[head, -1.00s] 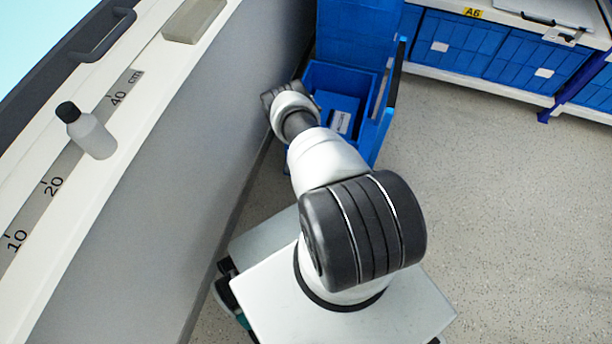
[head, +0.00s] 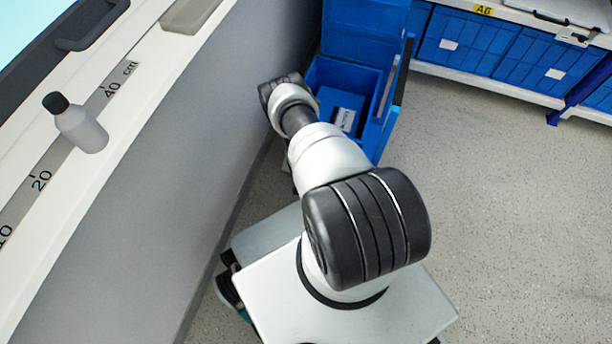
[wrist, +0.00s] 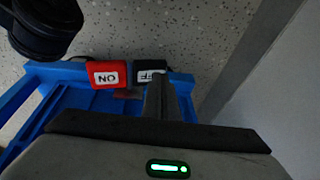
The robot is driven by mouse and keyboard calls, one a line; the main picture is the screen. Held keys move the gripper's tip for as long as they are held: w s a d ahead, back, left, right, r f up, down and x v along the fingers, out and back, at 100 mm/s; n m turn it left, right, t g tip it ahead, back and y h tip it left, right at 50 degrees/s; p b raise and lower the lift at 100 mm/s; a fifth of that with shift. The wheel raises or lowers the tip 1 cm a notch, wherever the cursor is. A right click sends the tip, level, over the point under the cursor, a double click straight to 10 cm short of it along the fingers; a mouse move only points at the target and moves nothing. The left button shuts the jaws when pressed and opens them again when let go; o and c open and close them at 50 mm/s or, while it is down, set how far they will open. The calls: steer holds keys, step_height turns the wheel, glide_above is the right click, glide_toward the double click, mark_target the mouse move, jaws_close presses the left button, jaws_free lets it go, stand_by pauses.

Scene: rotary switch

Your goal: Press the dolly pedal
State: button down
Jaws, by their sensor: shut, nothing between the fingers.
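In the wrist view, a red pedal (wrist: 109,75) marked ON and a black pedal (wrist: 149,75) with a partly covered white label sit side by side at the edge of the blue dolly frame (wrist: 60,72). My gripper (wrist: 158,80) is shut and empty. Its tip overlaps the black pedal's right part; I cannot tell whether they touch. In the head view, blue crates (head: 362,32) are stacked beyond my arm. The pedals and my gripper's fingers are hidden there.
A grey-sided bench (head: 165,165) with a bottle (head: 78,125) on top runs close along the left. A shelf (head: 465,75) with blue bins stands at the back right. Speckled floor (head: 490,200) is open on the right.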

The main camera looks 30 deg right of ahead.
steer(key=shift+w+a+f, duration=0.1)
steer(key=shift+f, duration=0.15)
stand_by(0.6)
